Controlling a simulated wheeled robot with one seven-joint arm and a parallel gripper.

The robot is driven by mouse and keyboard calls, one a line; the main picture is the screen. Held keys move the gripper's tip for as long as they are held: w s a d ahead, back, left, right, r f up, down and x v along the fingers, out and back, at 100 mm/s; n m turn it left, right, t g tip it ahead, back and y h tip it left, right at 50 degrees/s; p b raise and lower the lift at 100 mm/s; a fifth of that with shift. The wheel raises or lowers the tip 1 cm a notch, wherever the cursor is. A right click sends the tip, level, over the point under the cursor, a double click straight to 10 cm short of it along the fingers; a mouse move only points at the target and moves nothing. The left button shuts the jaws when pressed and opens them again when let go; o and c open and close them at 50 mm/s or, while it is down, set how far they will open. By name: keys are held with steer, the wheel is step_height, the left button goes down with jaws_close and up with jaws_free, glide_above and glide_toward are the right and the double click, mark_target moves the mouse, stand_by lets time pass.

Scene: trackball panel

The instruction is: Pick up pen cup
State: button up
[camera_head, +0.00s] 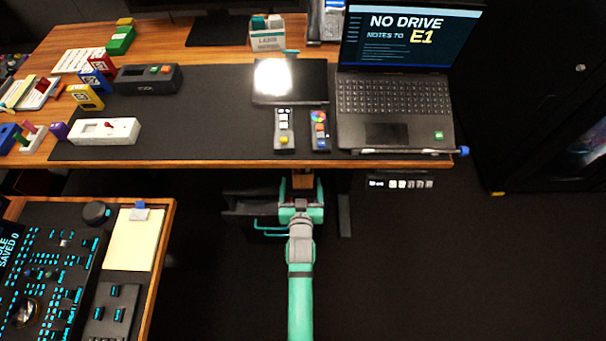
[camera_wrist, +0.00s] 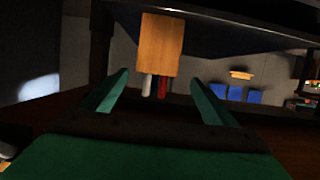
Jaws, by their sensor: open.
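In the wrist view a tan wooden cup (camera_wrist: 160,42), likely the pen cup, appears upside down, with a white and a red pen-like end showing at its lower edge. My gripper (camera_wrist: 158,80) is open, with one green finger on each side of the cup's line; I cannot tell how far the cup is beyond the tips. In the head view my gripper (camera_head: 301,185) is just in front of the desk's front edge. A small piece of wood colour (camera_head: 303,178) shows between its fingers, mostly hidden.
The desk (camera_head: 240,164) above holds a laptop (camera_head: 392,100), a tablet (camera_head: 308,85), two remotes and a labelled box (camera_head: 268,38). A side table (camera_head: 165,225) with a control panel stands at lower left. The floor at right is clear.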

steer(key=x, duration=0.8)
steer(key=shift+w+d+f, duration=0.2)
steer(key=shift+w+d, duration=0.1)
steer(key=shift+w, duration=0.05)
steer(key=c, duration=1)
steer(key=shift+c, duration=1.1)
steer(key=shift+r, duration=0.1)
steer(key=shift+r, duration=0.15)
